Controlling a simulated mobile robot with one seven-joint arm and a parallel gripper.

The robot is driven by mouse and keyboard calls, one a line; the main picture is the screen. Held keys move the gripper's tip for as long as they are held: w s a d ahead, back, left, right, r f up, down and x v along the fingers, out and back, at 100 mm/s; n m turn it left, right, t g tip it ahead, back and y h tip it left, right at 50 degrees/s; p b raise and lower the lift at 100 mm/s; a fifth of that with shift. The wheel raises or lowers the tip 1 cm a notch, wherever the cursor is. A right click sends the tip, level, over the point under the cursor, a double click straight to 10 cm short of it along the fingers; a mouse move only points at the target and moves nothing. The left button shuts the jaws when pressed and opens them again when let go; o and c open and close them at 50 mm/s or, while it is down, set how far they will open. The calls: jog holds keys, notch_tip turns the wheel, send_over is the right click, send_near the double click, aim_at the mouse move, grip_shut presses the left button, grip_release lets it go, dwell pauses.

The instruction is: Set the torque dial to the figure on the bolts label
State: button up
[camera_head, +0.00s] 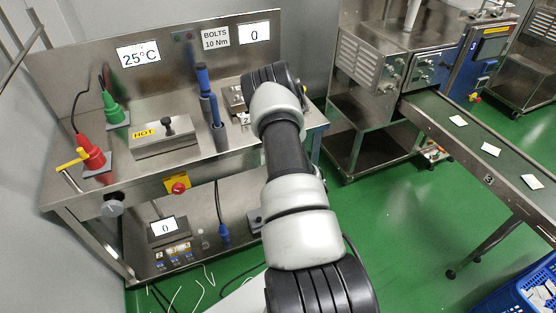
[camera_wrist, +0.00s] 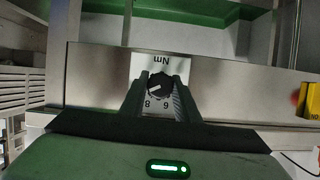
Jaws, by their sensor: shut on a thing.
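The torque dial (camera_wrist: 159,85) is a black round knob on a white plate marked "Nm" (camera_wrist: 160,57), seen upside down in the wrist view. The figures 8 and 6 show beside it; the other figures are hidden or unclear. A pale mark on the knob slants to the lower left of the picture, but its exact reading is unclear. My gripper (camera_wrist: 161,88) is shut on the knob, one finger on each side. In the head view my arm hides the dial and gripper. The bolts label (camera_head: 215,37) on the back panel reads "BOLTS 10 Nm".
Beside the label is a display reading 0 (camera_head: 254,33). A yellow-and-red switch (camera_head: 178,184) sits on the bench front. A conveyor (camera_head: 470,135) stands right.

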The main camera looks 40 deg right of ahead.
jog(key=shift+m+y+b, duration=0.3)
jog(key=shift+m+y, duration=0.3)
jog(key=shift+m, duration=0.2)
jog(key=o, duration=1)
jog(key=shift+o, duration=0.2)
jog(key=p+v, duration=0.1)
jog(key=v, duration=1.6)
jog(key=shift+s+f+p, duration=0.3)
jog(key=shift+s, duration=0.1)
jog(key=shift+w+d+r, duration=0.1)
